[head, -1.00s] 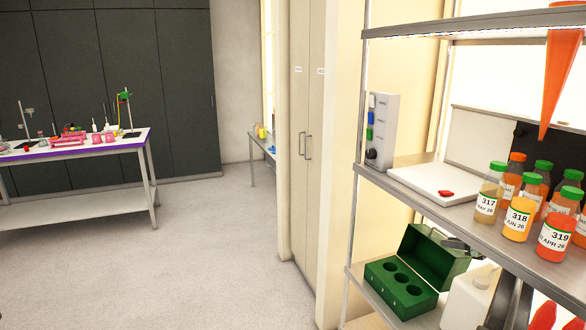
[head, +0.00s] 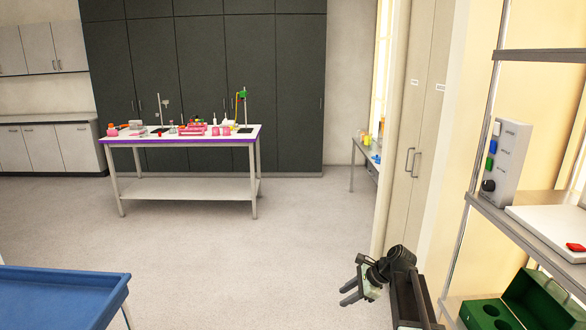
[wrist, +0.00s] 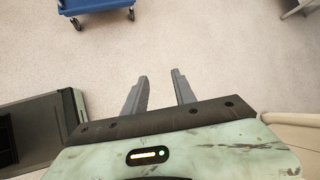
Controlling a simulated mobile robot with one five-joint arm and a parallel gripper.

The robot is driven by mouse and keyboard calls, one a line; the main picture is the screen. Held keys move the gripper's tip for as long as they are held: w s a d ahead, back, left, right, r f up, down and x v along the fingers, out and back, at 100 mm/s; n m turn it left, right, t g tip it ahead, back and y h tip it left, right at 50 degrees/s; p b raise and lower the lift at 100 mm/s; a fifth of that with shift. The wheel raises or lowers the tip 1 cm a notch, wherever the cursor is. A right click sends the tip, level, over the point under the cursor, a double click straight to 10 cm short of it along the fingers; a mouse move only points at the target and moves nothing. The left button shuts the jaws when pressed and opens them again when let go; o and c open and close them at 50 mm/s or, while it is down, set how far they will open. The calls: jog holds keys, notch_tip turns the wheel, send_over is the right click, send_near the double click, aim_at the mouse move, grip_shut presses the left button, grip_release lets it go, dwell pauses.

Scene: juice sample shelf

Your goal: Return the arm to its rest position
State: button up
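My gripper (head: 350,290) is at the lower right of the head view, out over the floor and left of the shelf. In the wrist view its two grey fingers (wrist: 160,84) stand apart with bare floor between them. It is open and empty. My arm is folded close, with a dark link beside the gripper in the head view.
The metal shelf (head: 545,240) stands at the right, with a green box (head: 520,300) on its lower level. A blue cart (head: 60,290) is at the lower left and also shows in the wrist view (wrist: 92,6). A lab table (head: 185,140) stands far back. The floor between is clear.

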jog(key=s+a+f+n+g+h, duration=0.2)
jog(key=s+a+n, duration=0.4)
jog(key=s+a, duration=0.25)
jog(key=s+d+f+n+g+h, duration=0.1)
jog(key=s+d+n+h, duration=0.3)
jog(key=s+d+n, duration=0.3)
jog(key=s+n, duration=0.3)
jog(key=n, duration=0.2)
jog(key=shift+f+h+p, duration=0.25)
jog(key=shift+h+p, duration=0.05)
jog(key=shift+p, duration=0.1)
jog(key=shift+d, duration=0.1)
